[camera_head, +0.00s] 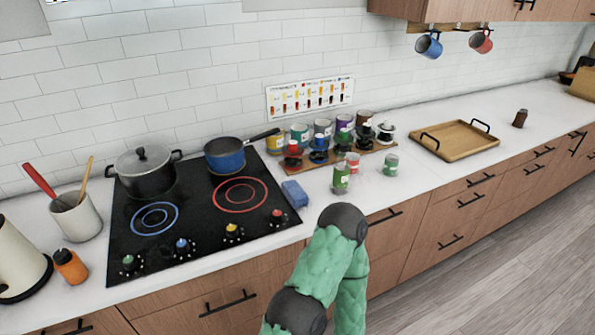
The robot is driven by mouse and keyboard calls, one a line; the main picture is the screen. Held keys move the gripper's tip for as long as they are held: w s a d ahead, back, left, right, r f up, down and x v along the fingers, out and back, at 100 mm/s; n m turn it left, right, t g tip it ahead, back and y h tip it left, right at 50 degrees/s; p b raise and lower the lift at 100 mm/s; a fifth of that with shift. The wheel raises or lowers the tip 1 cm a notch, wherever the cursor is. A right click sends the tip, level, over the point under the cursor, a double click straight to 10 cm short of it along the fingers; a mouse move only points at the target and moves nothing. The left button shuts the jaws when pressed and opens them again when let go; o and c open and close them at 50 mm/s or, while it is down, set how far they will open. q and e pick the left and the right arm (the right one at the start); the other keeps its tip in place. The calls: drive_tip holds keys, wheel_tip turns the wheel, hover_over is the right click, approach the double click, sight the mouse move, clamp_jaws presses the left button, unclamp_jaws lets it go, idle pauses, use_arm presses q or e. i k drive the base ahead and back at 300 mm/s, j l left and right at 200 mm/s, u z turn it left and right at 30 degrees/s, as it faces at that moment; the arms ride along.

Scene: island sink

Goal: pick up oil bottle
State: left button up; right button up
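No bottle is clearly marked as oil. A small orange bottle (71,266) with a dark cap stands on the counter at the far left, beside the stove. A small dark brown bottle (520,118) stands upright on the counter at the right, past the wooden tray. One of my green arms rises from the bottom centre and bends at a dark joint in front of the counter edge. Neither gripper shows, so their distance from the bottles cannot be seen.
A black stove (195,215) carries a grey pot (145,176) and a blue pan (226,158). A utensil crock (76,218) stands left. Several jars stand on a wooden rack (378,147), with a blue sponge (294,194) nearby. A wooden tray (455,140) lies right; counter beyond it is mostly clear.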

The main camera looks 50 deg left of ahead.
sight(342, 162)
drive_tip(key=u, duration=1.35)
drive_tip(key=i+l+u, duration=0.1)
drive_tip(key=i+l, duration=0.15)
drive_tip(key=i+l+u, duration=0.1)
drive_tip(key=i+l, duration=0.15)
drive_tip(key=l, duration=0.15)
drive_tip(key=i+l+u, duration=0.25)
drive_tip(key=i+l, duration=0.2)
drive_tip(key=l, duration=0.3)
